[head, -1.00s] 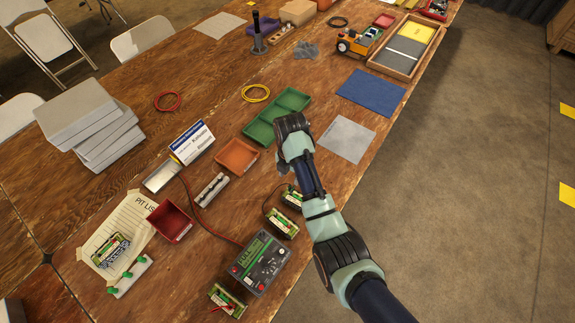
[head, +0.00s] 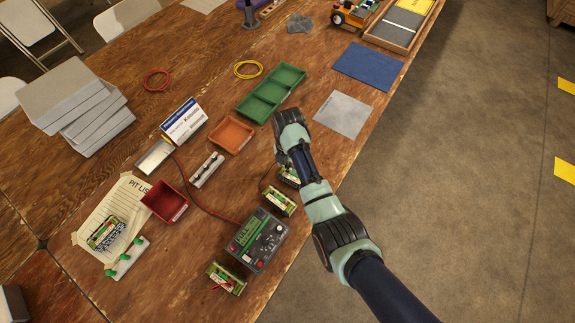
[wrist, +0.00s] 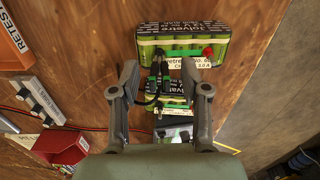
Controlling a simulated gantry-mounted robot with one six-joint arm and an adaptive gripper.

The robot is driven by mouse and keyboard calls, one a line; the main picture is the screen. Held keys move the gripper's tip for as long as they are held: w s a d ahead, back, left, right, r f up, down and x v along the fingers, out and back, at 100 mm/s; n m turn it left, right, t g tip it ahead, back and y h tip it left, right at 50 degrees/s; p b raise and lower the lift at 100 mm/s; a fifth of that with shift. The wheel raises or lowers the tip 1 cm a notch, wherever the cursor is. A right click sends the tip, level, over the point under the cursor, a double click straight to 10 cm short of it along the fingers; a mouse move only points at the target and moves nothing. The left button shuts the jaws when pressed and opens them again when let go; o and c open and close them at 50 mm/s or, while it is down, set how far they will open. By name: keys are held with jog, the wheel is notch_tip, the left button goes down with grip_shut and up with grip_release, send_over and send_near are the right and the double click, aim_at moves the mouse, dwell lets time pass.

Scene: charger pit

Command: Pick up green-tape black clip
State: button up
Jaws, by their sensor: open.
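In the wrist view, a small black clip with green tape (wrist: 164,76) shows at the near side of a green battery pack (wrist: 180,45), with a black lead curling beside it. A second dark, green-banded piece sits just left of it. My gripper (wrist: 159,67) is open, with one finger on each side of the clips and lead; I see no contact. In the head view my gripper (head: 284,158) is over the packs near the table's right edge, and my arm partly hides the far pack (head: 289,174). The clip is too small to make out there.
A second pack (head: 278,202) and the black charger (head: 257,240) lie nearer. Another pack (head: 227,278) is at the front edge. A red bin (head: 165,201), orange tray (head: 232,135) and green tray (head: 271,92) stand to the left and behind. A red lead crosses the table.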

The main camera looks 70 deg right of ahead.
grip_shut()
notch_tip(320, 180, up, 20)
jog(key=p, duration=1)
jog(key=shift+p, duration=0.3)
